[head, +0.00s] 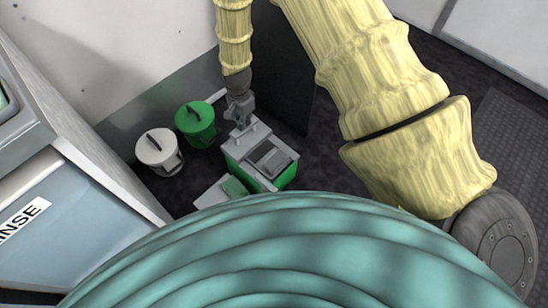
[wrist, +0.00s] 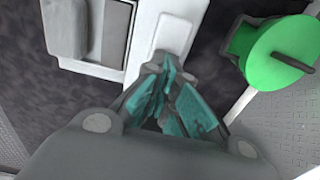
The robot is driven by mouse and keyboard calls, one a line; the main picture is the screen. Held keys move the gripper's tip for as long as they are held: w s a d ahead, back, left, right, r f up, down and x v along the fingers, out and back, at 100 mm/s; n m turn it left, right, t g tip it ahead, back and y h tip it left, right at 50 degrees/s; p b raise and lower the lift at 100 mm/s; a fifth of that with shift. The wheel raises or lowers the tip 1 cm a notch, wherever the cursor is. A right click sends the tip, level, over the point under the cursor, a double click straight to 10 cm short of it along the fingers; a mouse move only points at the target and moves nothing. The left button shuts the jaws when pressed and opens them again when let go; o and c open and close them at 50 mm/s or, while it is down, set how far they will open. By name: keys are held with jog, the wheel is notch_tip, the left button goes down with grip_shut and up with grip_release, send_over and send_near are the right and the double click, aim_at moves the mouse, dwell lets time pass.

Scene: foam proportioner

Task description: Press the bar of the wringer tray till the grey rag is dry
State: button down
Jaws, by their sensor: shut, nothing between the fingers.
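The wringer tray (head: 233,152) is a green box with a light grey top, standing on the dark floor in the head view. A grey block-like piece (head: 270,159) sits in its top; I cannot tell whether it is the grey rag or part of the tray. In the wrist view, a pale raised bar (wrist: 176,34) lies along the tray's end. My gripper (head: 239,119) is over that end. In the wrist view, its teal-padded fingers (wrist: 170,72) are shut and empty, with tips at the bar's near end. I cannot tell whether they touch it.
A green lidded bucket (head: 196,122) and a white lidded bucket (head: 158,151) stand left of the tray. The green bucket also shows at right in the wrist view (wrist: 280,52). A pale tray with a green pad (head: 236,187) lies in front. A dark panel (head: 280,95) stands behind.

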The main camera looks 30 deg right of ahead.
jog(key=shift+r+p, duration=3.15)
jog(key=shift+r, duration=0.5)
jog(key=shift+f, duration=0.1)
jog(key=s+d+f+n, duration=0.1)
jog(key=s+f+n, duration=0.2)
jog(key=s+f, duration=0.5)
jog(key=n, duration=0.3)
send_over(272, 171)
jog(key=shift+f, duration=0.15)
jog(key=s+d+n, duration=0.1)
jog(key=s+n, duration=0.6)
jog(key=s, duration=1.2)
notch_tip(272, 171, up, 28)
jog(key=p, duration=2.7)
jog(key=shift+w+n, duration=0.2)
jog(key=shift+n, duration=0.1)
